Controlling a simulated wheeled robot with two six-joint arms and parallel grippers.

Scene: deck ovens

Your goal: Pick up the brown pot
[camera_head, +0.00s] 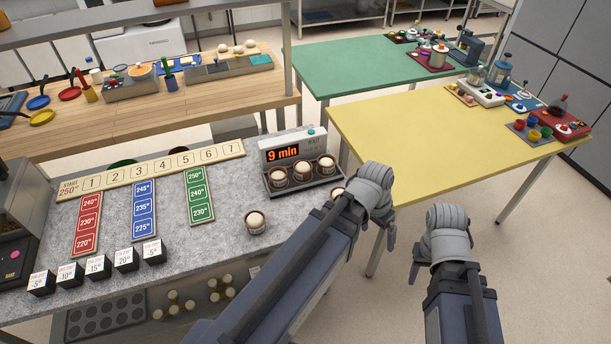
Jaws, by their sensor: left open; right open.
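A small brown pot (256,223) with a pale domed top stands upright on the grey speckled counter, left of my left arm. Similar brown pots (278,177) sit in a row in the dark tray under the timer. Another pot (337,192) stands right of that tray, partly hidden behind my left arm. My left gripper (382,222) is open and empty, right of the counter edge and apart from the pots. My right gripper (425,262) is open and empty over the floor, further right. Its fingers are partly hidden by its wrist.
The timer (287,150) reads 9 min. A numbered strip (150,168), coloured temperature cards (144,209) and black cubes (97,265) lie on the counter. A yellow table (400,130) and a green table (350,65) stand beyond. Floor shows between counter and yellow table.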

